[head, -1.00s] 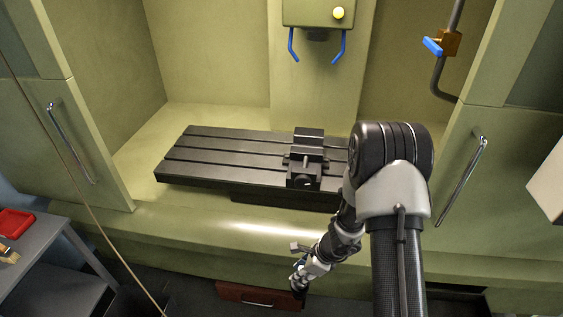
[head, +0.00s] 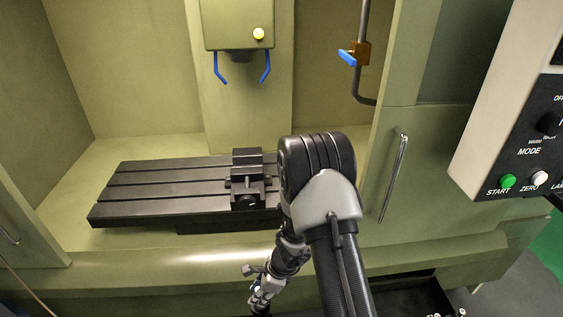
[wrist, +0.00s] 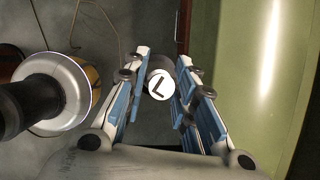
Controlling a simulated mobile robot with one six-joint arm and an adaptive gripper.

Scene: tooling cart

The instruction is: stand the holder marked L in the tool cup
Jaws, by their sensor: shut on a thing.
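The holder marked L (wrist: 160,84) shows in the wrist view as a white round end with a black L on a grey body. It sits between the two blue-padded fingers of my gripper (wrist: 163,66), which is shut on it. In the head view my gripper (head: 259,297) hangs low in front of the machine, near the bottom edge. The holder cannot be made out clearly there. I see no tool cup in either current view.
The green machine's bed (head: 150,205) carries a black vise (head: 247,190). A door handle (head: 393,178) and a control panel (head: 520,150) are on the right. A silver flange with a black cylinder (wrist: 25,104) is close at left in the wrist view.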

